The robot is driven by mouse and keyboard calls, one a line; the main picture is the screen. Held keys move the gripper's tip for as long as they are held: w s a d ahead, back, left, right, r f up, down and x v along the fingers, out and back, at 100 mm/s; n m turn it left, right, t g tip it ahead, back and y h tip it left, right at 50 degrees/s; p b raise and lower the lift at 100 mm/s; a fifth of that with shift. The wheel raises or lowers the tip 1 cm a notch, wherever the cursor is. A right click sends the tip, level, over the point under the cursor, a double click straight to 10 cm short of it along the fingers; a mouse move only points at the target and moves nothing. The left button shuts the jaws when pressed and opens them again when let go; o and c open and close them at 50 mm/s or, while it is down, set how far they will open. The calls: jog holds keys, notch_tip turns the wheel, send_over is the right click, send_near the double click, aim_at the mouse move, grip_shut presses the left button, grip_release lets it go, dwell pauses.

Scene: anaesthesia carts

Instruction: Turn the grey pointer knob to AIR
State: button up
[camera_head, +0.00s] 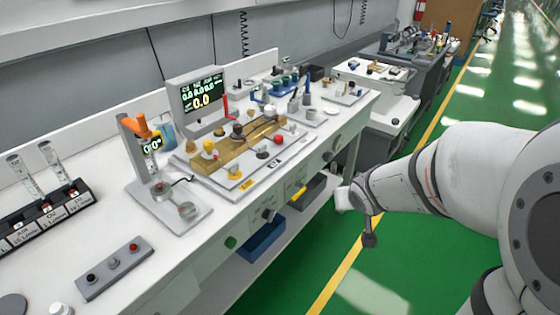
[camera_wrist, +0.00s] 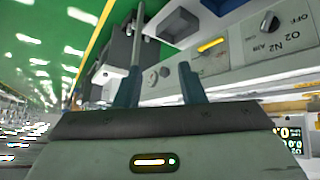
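The dark grey pointer knob (camera_wrist: 270,22) shows at the upper right of the wrist view, with OFF, O2, N2 and AIR printed around it. I cannot tell for sure which label it points to. In the head view, a dark knob on the cart's front panel (camera_head: 268,214), left of a yellow bar, appears to be the same one. My gripper (camera_wrist: 160,68) has its two fingers apart with nothing visible held between them. It is off to the side of the knob and does not touch it. In the head view its fingers are not clear.
The yellow bar (camera_head: 298,193) and another dark knob (camera_head: 328,155) are also on the front panel. A blue bin (camera_head: 262,240) sits below. The white cart top (camera_head: 225,225) carries instruments and a monitor (camera_head: 203,97). Green floor (camera_head: 440,230) lies open in front.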

jog(key=w+a+f+t+y+b, duration=0.1)
jog(key=w+f, duration=0.2)
jog(key=f, duration=0.1)
jog(key=n+y+b, duration=0.3)
jog(key=y+b, duration=0.2)
jog(key=y, duration=0.6)
send_near(269, 215)
jog(key=x, duration=0.7)
jog(key=shift+w+f+b, duration=0.15)
jog(key=shift+w+b, duration=0.1)
jog(key=shift+b, duration=0.2)
jog(key=shift+d, duration=0.15)
jog(key=shift+c, duration=0.2)
grip_shut()
